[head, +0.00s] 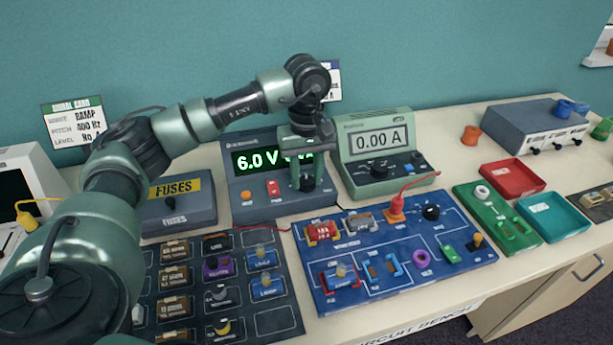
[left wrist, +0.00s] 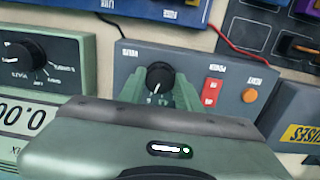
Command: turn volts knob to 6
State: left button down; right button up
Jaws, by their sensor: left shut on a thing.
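The grey-blue power supply (head: 246,200) stands at the back of the bench, and its green display (head: 258,160) reads 6.0 V; the rest of the readout is hidden behind my gripper. My left gripper (head: 308,184) points down at the right part of its front panel. In the left wrist view, the black volts knob (left wrist: 160,76) sits between the two green fingers of my left gripper (left wrist: 160,92), which is shut on it. A white mark shows on the knob. In the head view my gripper mostly hides the knob. My right gripper is not in view.
A green meter (head: 343,151) reading 0.00 A stands close on the right of the supply. A blue circuit board (head: 395,283) with several parts lies in front. The fuses box (head: 165,215) stands to the left. Red (head: 513,179) and teal (head: 553,216) trays lie farther right.

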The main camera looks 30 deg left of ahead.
aim_at(306, 179)
pick_arm(q)
jog(key=c, duration=1)
grip_release()
jog(key=shift+r, duration=0.1)
notch_tip(306, 179, up, 8)
jog(key=shift+f+b, duration=0.15)
jog(key=shift+b, duration=0.35)
